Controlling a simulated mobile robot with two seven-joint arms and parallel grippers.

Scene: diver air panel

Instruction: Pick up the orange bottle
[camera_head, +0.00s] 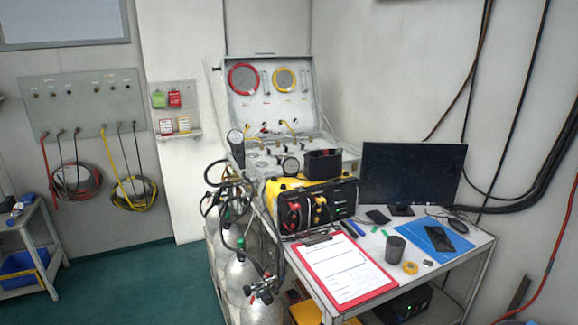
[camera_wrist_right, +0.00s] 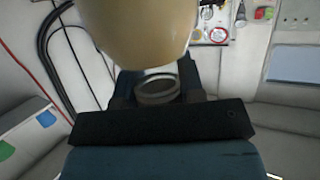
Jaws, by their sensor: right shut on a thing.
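In the right wrist view, a large smooth tan-orange rounded body (camera_wrist_right: 145,28) fills the top middle, close to the camera. I take it to be the orange bottle; its far side is cut off by the frame. A pale neck and a grey ring show just below it. My right gripper (camera_wrist_right: 158,88) is shut on it, with dark fingers on either side of the ring; the exact contact is partly hidden. The head view shows neither gripper and no orange bottle. My left gripper is in no view.
In the head view, a white table (camera_head: 465,250) holds a red clipboard (camera_head: 342,270), a dark cup (camera_head: 395,249), a tape roll (camera_head: 410,267), a monitor (camera_head: 411,175) and a yellow-black unit (camera_head: 310,205). Grey cylinders (camera_head: 242,275) stand left of it. Green floor (camera_head: 130,285) lies open at left.

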